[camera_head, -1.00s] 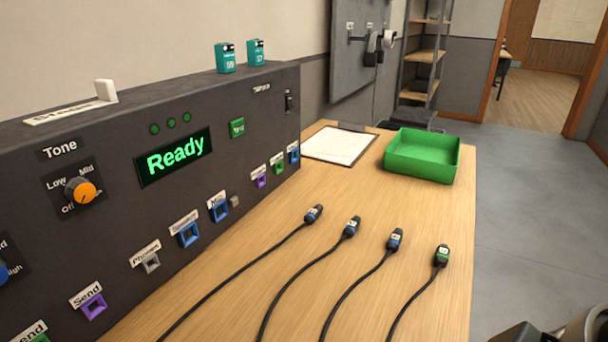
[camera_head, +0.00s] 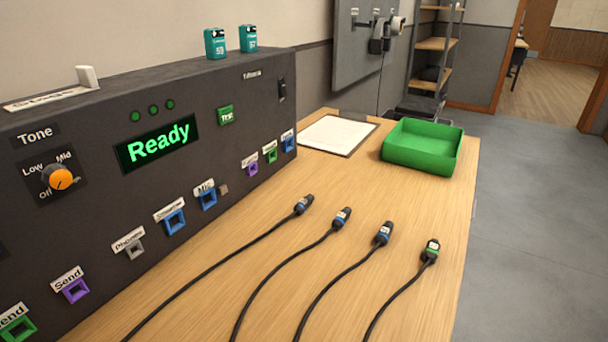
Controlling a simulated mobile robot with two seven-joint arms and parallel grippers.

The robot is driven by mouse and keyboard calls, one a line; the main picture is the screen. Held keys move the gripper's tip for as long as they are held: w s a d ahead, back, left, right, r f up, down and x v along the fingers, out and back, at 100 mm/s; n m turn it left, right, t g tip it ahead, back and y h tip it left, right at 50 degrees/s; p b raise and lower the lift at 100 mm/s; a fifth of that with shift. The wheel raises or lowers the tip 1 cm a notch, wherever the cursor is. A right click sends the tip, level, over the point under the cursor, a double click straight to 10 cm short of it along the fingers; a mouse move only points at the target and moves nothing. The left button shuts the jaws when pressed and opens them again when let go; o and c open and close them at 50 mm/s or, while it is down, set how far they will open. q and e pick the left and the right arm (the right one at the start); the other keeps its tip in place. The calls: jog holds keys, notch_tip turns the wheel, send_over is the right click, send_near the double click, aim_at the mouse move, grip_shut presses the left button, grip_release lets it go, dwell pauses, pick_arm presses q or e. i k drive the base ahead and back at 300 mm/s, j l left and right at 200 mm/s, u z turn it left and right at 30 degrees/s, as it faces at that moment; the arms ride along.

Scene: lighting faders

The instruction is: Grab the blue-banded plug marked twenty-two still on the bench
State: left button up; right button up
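Several black cables with plugs lie on the wooden bench (camera_head: 210,300). Three plugs have blue bands: the left one (camera_head: 303,204), the middle one (camera_head: 341,217) and the right one (camera_head: 382,233). A green-banded plug (camera_head: 430,250) lies farthest right. Each plug carries a small white label, but the numbers are too small to read, so I cannot tell which is twenty-two. All the plugs lie apart from one another. Neither of my grippers shows in the head view now.
A dark panel (camera_head: 100,215) with a "Ready" display (camera_head: 157,142) and coloured sockets stands along the left. A green tray (camera_head: 421,160) and a clipboard (camera_head: 338,134) lie at the bench's far end. Bare bench lies between tray and plugs.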

aim_at(304, 203)
jog(key=i+l+u, duration=0.3)
jog(key=u, duration=0.15)
jog(key=i+l+u, duration=0.25)
jog(key=l+u, duration=0.15)
jog(key=i+l+u, duration=0.15)
jog(key=l+u, duration=0.3)
jog(key=l, duration=0.15)
jog(key=i+l+u, duration=0.1)
jog(key=l+u, duration=0.3)
jog(key=l, duration=0.15)
jog(key=l+u, duration=0.45)
jog(key=l, duration=0.15)
jog(key=k+l+u, duration=0.1)
jog(key=l+u, duration=0.3)
jog(key=l, duration=0.15)
